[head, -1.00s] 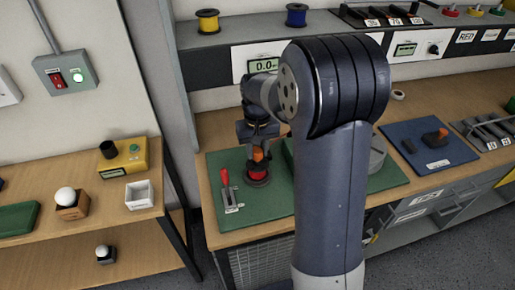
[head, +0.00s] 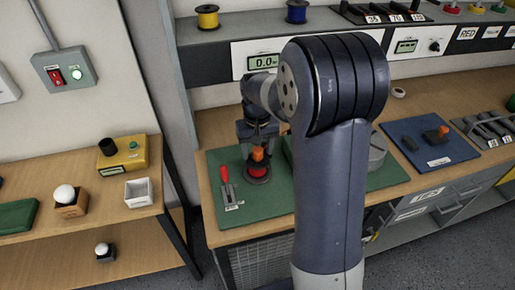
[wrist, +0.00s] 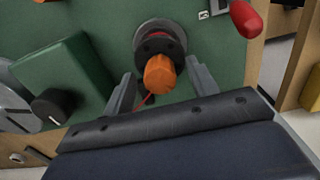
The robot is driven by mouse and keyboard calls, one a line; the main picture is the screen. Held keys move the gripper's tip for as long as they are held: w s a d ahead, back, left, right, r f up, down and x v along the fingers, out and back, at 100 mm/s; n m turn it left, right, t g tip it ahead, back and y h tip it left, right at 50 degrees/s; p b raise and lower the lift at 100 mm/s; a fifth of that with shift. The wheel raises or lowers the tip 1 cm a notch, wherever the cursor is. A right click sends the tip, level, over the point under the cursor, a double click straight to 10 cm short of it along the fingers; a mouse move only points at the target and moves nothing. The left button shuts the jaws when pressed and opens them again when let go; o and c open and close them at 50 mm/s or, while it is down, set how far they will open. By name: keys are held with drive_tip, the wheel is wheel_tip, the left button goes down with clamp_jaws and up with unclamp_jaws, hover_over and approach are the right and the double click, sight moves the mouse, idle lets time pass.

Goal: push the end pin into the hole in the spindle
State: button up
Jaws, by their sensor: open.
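The orange end pin (head: 257,154) stands at the top of a spool wound with red wire (head: 258,170). In the wrist view the orange pin (wrist: 159,75) points toward the camera from the middle of a dark round flange (wrist: 160,47). The spindle and its hole are hidden under the pin and flange, so I cannot tell how deep the pin sits. My gripper (wrist: 162,90) is open, with one finger on each side of the pin's near end and gaps between. In the head view my gripper (head: 256,139) is just above and behind the pin.
The spool stands on a green mat (head: 275,205). A blue mat (head: 428,160) lies further right.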

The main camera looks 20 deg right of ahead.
drive_tip(key=shift+r, duration=0.15)
wheel_tip(320, 180, up, 5)
drive_tip(key=p, duration=0.4)
idle(0.4)
wheel_tip(320, 180, up, 11)
drive_tip(key=shift+f+b, duration=0.2)
drive_tip(key=shift+b, duration=0.15)
wheel_tip(320, 180, down, 13)
drive_tip(key=shift+r+b, duration=0.15)
drive_tip(key=shift+b, duration=0.25)
drive_tip(key=shift+f+b, duration=0.35)
drive_tip(key=shift+f, duration=0.15)
